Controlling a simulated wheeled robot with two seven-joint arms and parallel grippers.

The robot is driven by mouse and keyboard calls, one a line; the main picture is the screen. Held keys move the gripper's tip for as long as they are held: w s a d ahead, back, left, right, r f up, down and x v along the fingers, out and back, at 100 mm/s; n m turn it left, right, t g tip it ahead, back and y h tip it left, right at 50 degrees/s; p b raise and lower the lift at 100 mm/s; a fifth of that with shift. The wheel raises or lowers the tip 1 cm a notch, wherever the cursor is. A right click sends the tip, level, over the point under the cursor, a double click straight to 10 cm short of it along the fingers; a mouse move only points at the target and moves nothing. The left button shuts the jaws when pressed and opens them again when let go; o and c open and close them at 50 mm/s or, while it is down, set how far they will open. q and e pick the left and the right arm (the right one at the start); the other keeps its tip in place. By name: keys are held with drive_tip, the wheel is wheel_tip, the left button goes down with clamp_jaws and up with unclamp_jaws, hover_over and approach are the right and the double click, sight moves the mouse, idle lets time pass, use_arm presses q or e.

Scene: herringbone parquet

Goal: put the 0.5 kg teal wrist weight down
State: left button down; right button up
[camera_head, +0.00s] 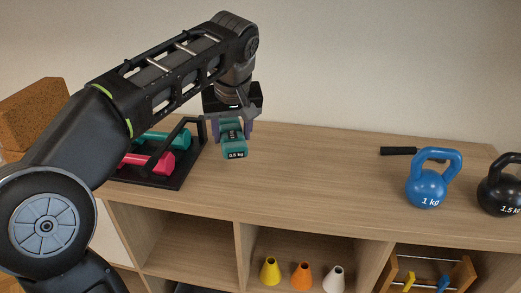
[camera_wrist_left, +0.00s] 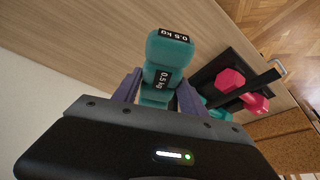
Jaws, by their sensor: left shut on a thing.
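The teal 0.5 kg wrist weight (camera_head: 234,148) is in my left gripper (camera_head: 233,128), over the wooden shelf top (camera_head: 300,170). In the left wrist view the weight (camera_wrist_left: 168,52) sits between the two purple-grey fingers of my left gripper (camera_wrist_left: 155,92), with its "0.5 kg" labels showing. The fingers are shut on it. I cannot tell whether its underside touches the wood. My right gripper is not in view.
Left of the weight, a black rack (camera_head: 165,182) holds pink (camera_head: 150,162) and teal dumbbells. A blue 1 kg kettlebell (camera_head: 427,188), a black kettlebell (camera_head: 502,190) and a black-handled thing (camera_head: 398,151) are at right. The shelf top between is clear. Cones (camera_head: 302,275) stand below.

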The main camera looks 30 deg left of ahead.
use_arm(q)
drive_tip(key=shift+s+r, duration=0.1)
drive_tip(key=shift+s, duration=0.05)
drive_tip(key=shift+f+b, duration=0.4)
drive_tip(key=shift+f, duration=0.05)
drive_tip(key=b, duration=0.3)
hover_over(234, 175)
drive_tip(key=s, duration=0.1)
drive_tip(key=f, duration=0.2)
drive_tip(key=d+f, duration=0.1)
drive_tip(key=f, duration=0.1)
drive_tip(key=shift+f, duration=0.3)
drive_tip(key=shift+f+p, duration=0.15)
drive_tip(key=shift+p, duration=0.15)
drive_tip(key=shift+f, duration=2.05)
drive_tip(key=shift+f, duration=0.2)
